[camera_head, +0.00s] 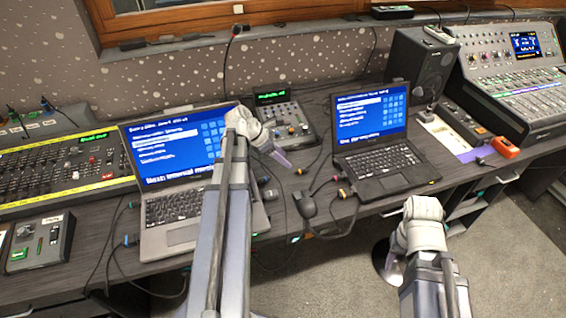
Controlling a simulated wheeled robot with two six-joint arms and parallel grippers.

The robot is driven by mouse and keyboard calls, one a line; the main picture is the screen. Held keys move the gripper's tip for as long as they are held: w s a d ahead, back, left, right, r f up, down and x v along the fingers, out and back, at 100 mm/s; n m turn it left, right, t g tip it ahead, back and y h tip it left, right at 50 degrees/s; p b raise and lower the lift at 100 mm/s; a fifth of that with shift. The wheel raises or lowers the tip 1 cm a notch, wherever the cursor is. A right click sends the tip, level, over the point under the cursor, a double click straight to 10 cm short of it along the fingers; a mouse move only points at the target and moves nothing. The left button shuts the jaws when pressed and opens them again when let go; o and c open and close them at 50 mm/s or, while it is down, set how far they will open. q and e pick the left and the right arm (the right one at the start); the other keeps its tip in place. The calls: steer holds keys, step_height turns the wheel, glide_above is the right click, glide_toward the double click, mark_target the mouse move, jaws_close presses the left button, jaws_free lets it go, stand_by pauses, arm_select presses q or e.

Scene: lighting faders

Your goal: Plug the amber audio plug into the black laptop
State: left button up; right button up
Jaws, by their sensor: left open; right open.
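The black laptop (385,162) stands open on the right half of the desk, with a blue menu on its screen. Small plugs on dark cables lie by its left edge; one with an amber-orange tip (344,192) is close to the laptop's front left corner. Whether it is seated in a port is too small to tell. My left gripper (282,158) is open and empty, above the desk between the two laptops, left of the black laptop. My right gripper (393,264) is open and empty, low in front of the desk edge, below the black laptop.
A grey laptop (172,208) stands left, partly hidden by my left arm. A small mixer (284,122) sits behind. A dark rounded object (305,204) and loose cables lie between the laptops. A speaker (420,68), large console (515,82) and orange-red box (505,147) are right.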

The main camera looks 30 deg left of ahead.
mark_target(299, 170)
arm_select(q)
steer(key=shift+b+x, duration=3.25)
steer(key=shift+x, duration=0.65)
steer(key=shift+w+d+f+b, duration=0.2)
steer(key=shift+w+f+b, duration=0.1)
steer(key=shift+f+b, duration=0.25)
steer(key=shift+r, duration=0.1)
steer(key=shift+c, duration=0.2)
jaws_close()
steer(key=shift+r, duration=0.1)
step_height(299, 170, up, 5)
steer(key=p, duration=0.5)
